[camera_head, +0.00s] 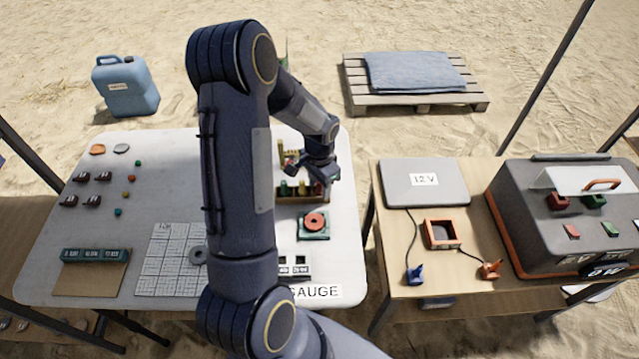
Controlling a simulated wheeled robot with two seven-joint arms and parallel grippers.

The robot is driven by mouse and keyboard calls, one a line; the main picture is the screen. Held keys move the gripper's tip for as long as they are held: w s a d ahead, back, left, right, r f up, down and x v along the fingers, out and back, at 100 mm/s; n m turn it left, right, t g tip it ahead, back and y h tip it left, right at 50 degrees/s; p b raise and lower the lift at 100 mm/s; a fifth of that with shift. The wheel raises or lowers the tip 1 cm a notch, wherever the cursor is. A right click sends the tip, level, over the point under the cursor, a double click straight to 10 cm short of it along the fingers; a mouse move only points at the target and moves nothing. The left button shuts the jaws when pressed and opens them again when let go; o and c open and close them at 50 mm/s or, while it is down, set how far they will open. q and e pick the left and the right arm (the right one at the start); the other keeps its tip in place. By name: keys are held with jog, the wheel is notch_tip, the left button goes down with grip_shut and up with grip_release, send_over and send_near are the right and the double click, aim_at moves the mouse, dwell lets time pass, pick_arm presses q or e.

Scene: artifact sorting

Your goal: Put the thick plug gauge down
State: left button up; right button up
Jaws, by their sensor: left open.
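My left gripper (318,180) is open above the right part of a small wooden rack (287,198) on the white table. The rack holds several short upright pieces with green and red parts (285,188). These look like plug gauges, but they are too small for me to tell which is the thick one. The gripper hides part of the rack, and I cannot tell whether its fingers touch a piece. A label reading "GAUGE" (318,292) lies at the table's front edge, partly hidden by my left arm. My right gripper is not in view.
The white table (165,180) also bears a green block with a red ring (314,224), a gridded sheet (170,262), a grey ring (198,256) and small dark parts (88,188). A wooden table (385,225) with a 12 V case (424,190) stands to the right.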

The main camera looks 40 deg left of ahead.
pick_arm(q)
jog(key=shift+r, duration=0.1)
notch_tip(320, 180, up, 12)
jog(key=s+d+r+n+t+h, duration=0.2)
jog(key=s+d+r, duration=0.2)
jog(key=s+d, duration=0.3)
jog(key=s+d+r+n+t+h, duration=0.1)
jog(key=s+d+r+n+t, duration=0.1)
jog(key=s+d+r, duration=0.3)
jog(key=s+d+t, duration=0.1)
jog(key=s+d, duration=0.2)
jog(key=s, duration=0.4)
jog(key=shift+s+d+r+n+t+h, duration=0.2)
jog(key=shift+d+n+t+h, duration=0.1)
jog(key=shift+h, duration=0.1)
